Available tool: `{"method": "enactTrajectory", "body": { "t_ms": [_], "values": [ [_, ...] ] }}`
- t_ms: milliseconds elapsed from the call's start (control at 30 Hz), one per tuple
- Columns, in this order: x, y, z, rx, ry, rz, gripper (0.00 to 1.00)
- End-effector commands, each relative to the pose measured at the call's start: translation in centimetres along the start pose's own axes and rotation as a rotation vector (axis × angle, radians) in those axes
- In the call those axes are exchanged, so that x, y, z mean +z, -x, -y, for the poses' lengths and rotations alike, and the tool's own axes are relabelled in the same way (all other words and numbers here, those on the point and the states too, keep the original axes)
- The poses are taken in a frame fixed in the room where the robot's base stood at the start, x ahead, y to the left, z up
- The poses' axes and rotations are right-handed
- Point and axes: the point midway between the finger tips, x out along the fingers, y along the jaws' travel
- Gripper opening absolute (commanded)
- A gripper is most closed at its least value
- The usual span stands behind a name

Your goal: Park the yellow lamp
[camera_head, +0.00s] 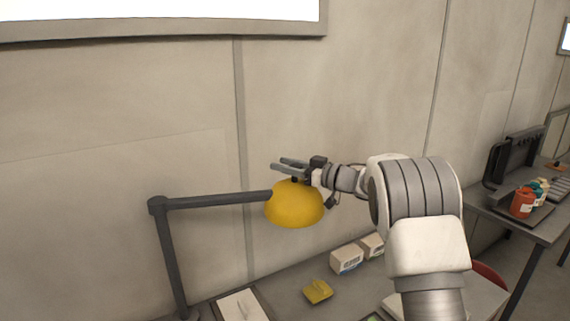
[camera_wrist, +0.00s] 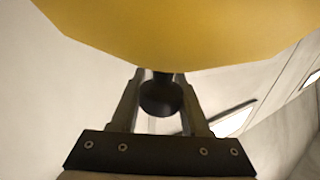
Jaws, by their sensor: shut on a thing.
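The yellow lamp has a dome shade (camera_head: 293,207) at the end of a dark jointed arm (camera_head: 215,200) that rises from the desk at the left. The shade hangs above the desk, its open side down. My gripper (camera_head: 287,165) is at the top of the shade. In the wrist view my gripper (camera_wrist: 160,95) is shut on the dark round knob (camera_wrist: 161,97) on the shade, with a finger on either side. The yellow shade (camera_wrist: 180,25) fills the top of that view.
On the desk below are a yellow object (camera_head: 318,291), white boxes (camera_head: 347,259) and a tray (camera_head: 243,305). A second desk (camera_head: 525,222) at the right bears a monitor (camera_head: 513,155) and an orange-red jar (camera_head: 522,203).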

Motion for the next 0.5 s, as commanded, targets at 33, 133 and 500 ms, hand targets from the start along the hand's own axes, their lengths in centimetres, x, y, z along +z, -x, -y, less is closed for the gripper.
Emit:
{"method": "enactTrajectory", "body": {
  "t_ms": [33,133,500],
  "values": [
    [-0.46,-0.1,-0.19,0.006,0.004,-0.007,0.0],
    [-0.54,-0.11,-0.2,0.007,0.005,-0.008,0.0],
    [-0.53,-0.1,-0.16,0.006,0.005,-0.008,0.75]
  ]
}}
